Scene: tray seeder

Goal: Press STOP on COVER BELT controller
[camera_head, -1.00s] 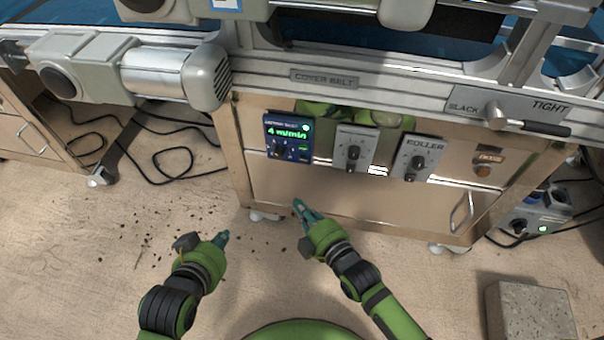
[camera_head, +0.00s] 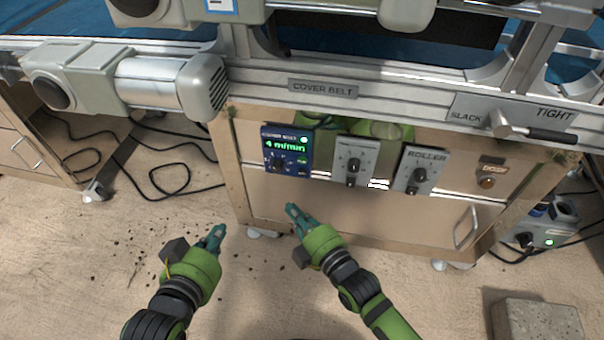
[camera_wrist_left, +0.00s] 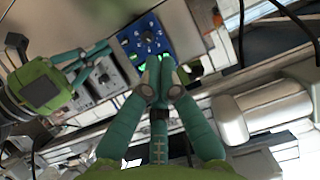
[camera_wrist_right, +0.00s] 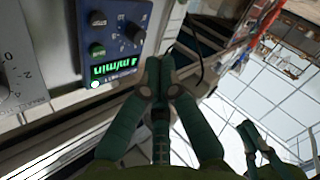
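The blue COVER BELT controller (camera_head: 287,150) is on the front of the wooden cabinet, under the COVER BELT label. Its green display reads 4 m/min, with a black knob and small buttons below. It also shows in the left wrist view (camera_wrist_left: 145,36) and, large, in the right wrist view (camera_wrist_right: 112,42). My left gripper (camera_head: 215,233) is shut and empty, left of and below the controller in the head view. My right gripper (camera_head: 292,210) is shut and empty, below the controller. Neither touches it.
The metal belt frame (camera_head: 400,90) and a grey motor (camera_head: 150,82) overhang above. A SLACK/TIGHT lever (camera_head: 548,135) projects at right. Cables (camera_head: 165,180) lie on the floor at left.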

